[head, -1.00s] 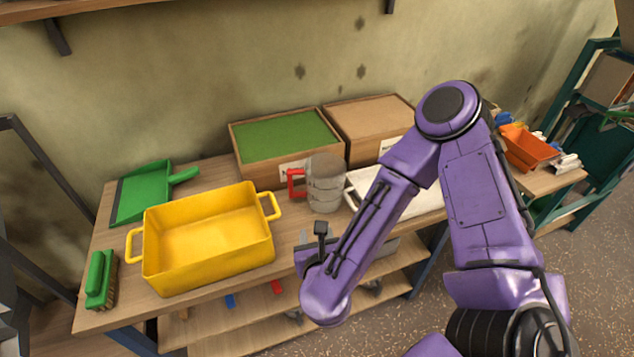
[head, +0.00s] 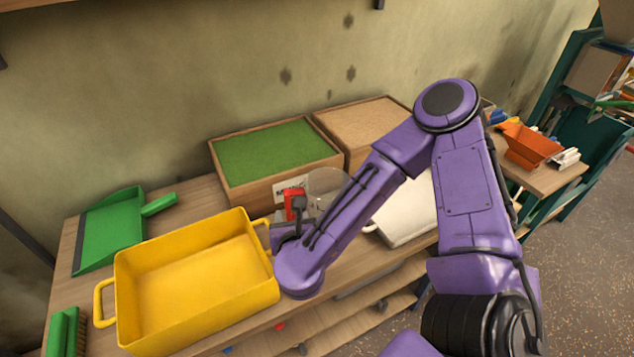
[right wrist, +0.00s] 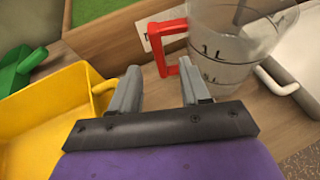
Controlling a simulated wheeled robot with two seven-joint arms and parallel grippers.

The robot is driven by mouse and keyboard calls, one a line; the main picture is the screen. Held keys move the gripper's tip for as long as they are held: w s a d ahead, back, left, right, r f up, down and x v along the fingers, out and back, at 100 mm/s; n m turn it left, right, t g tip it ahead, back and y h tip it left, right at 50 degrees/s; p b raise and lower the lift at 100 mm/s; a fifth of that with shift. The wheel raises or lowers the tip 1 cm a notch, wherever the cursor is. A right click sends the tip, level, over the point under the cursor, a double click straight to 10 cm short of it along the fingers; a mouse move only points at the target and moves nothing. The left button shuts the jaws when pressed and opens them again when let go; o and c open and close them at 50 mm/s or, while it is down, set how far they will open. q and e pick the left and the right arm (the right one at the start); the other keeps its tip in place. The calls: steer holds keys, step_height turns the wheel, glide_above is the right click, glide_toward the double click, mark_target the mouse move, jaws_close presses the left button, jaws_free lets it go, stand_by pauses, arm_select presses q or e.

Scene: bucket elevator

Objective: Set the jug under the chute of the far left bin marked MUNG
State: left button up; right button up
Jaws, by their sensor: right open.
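The jug (head: 328,184) is clear with dark markings and a red handle. It stands upright on the bench, in front of the bin with green contents (head: 272,150). That bin's front card (head: 290,187) is partly hidden and I cannot read it. In the right wrist view the jug (right wrist: 232,48) is at the upper right, its red handle (right wrist: 172,42) toward the left. My right gripper (right wrist: 158,84) is open, its fingertips close to the handle's lower end. I cannot tell if they touch it. My left gripper is out of view.
A yellow tub (head: 195,280) stands left of my right gripper, close by. A white tray (head: 405,215) lies right of the jug. A bin with tan contents (head: 365,127) adjoins the green one. A green dustpan (head: 110,230) and brush (head: 65,332) are at the left.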

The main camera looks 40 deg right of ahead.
mark_target(287, 203)
steer(key=x, duration=0.1)
steer(key=p+x, duration=0.1)
steer(key=x, duration=0.1)
steer(key=p+x, duration=0.1)
steer(key=x, duration=0.1)
steer(key=shift+w+r, duration=0.25)
steer(key=shift+r, duration=0.15)
steer(key=shift+w+f, duration=0.1)
steer(key=shift+f, duration=0.05)
jaws_close()
